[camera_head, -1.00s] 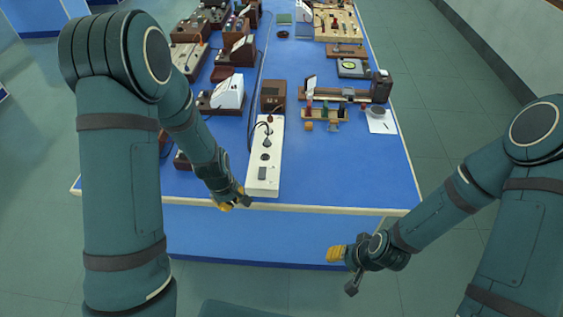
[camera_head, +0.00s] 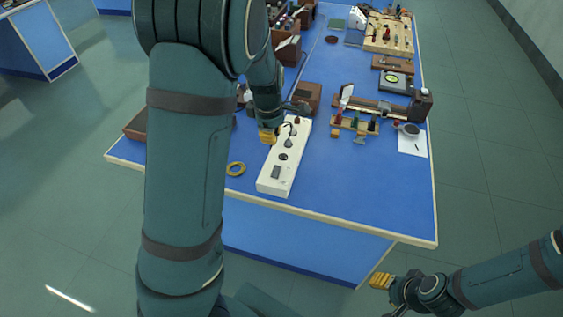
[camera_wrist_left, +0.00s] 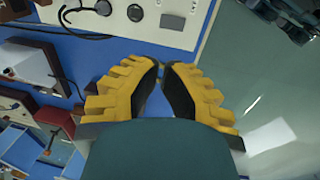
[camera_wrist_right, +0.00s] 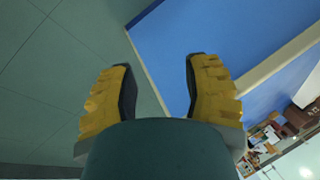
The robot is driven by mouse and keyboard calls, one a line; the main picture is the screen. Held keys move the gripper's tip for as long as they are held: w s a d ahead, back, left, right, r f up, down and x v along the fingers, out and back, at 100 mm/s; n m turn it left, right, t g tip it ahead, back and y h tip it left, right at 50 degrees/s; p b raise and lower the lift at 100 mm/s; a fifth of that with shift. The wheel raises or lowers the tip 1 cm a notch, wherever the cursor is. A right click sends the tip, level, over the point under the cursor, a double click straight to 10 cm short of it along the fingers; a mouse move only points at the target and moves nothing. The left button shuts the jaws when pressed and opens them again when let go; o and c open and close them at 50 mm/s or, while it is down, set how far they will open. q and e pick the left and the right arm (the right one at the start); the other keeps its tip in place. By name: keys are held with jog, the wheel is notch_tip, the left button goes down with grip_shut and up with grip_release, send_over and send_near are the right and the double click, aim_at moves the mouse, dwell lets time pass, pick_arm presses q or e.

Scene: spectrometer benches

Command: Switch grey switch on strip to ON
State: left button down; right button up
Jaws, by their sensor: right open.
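The white power strip (camera_head: 285,158) lies on the blue bench near its front edge, with round sockets and a cord at its far part. The grey switch (camera_head: 276,172) is on its near end. It also shows in the left wrist view (camera_wrist_left: 172,21), beyond the fingertips; I cannot tell its position. My left gripper (camera_head: 268,137) is shut, its yellow fingertips nearly meeting with nothing between them. It hangs by the strip's left side, farther back than the switch. My right gripper (camera_wrist_right: 162,62) is open and empty; in the head view it is off the bench's front right.
An optical rail (camera_head: 375,107) and a white sheet (camera_head: 412,143) lie to the right.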

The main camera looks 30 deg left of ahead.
aim_at(275, 165)
pick_arm(q)
jog(key=shift+a+f, duration=0.1)
jog(key=f+b, duration=0.1)
jog(key=f, duration=0.3)
jog(key=w+f+b, duration=0.1)
jog(key=f+b, duration=0.1)
jog(key=f, duration=0.3)
jog(key=w+f+b, duration=0.1)
jog(key=f, duration=0.3)
jog(key=shift+a+f, duration=0.2)
jog(key=shift+f, duration=0.2)
pick_arm(e)
jog(key=f, duration=0.1)
jog(key=s+f, duration=0.1)
jog(key=f, duration=0.2)
jog(key=shift+s+a+f, duration=0.15)
jog(key=shift+s+f, duration=0.05)
jog(key=shift+s, duration=0.05)
